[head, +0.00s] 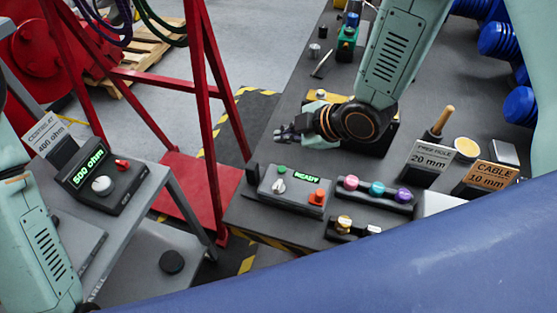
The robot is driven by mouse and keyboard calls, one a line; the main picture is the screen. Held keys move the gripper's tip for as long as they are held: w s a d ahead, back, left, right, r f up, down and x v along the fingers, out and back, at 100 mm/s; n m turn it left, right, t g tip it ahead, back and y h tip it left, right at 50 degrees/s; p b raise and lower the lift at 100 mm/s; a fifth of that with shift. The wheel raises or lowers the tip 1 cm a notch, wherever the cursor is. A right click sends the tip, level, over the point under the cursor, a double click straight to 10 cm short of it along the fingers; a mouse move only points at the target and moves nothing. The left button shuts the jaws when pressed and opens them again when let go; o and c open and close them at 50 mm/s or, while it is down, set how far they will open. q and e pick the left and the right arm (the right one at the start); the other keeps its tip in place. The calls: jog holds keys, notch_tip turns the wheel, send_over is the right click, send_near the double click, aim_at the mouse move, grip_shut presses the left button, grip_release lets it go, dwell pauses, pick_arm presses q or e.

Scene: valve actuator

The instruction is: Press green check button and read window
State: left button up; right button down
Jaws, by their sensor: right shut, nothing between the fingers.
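A grey tester box (290,203) stands near the left corner of the dark bench. Its small green button (282,169) is at the back left, and its window (306,178) shows READY in green letters. The box also carries a white knob (279,187) and an orange-red button (318,196). My right gripper (280,133) is shut and empty. In the picture it is above and behind the green button, apart from it. My left arm shows at the left edge, but its gripper is out of the frame.
A second box (120,191) on the left stand reads 500 ohm, beside a sign (46,137) reading 400 ohm. Coloured knobs (377,188) sit right of the tester. Signs read FREE HOLE 20 mm (430,157) and CABLE 10 mm (490,177). A red frame (210,85) stands left of the bench.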

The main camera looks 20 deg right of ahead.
jog(key=b, duration=0.5)
send_over(284, 170)
jog(key=f, duration=0.5)
jog(key=shift+s+d, duration=0.2)
jog(key=shift+s, duration=0.05)
jog(key=f, duration=0.1)
jog(key=f+b, duration=0.2)
jog(key=shift+w+a+f, duration=0.2)
jog(key=shift+a+f, duration=0.05)
jog(key=shift+a, duration=0.05)
jog(key=shift+f+b, duration=0.1)
jog(key=shift+b, duration=0.2)
jog(key=shift+s+d, duration=0.1)
jog(key=shift+d, duration=0.05)
jog(key=shift+d, duration=0.1)
jog(key=shift+a, duration=0.2)
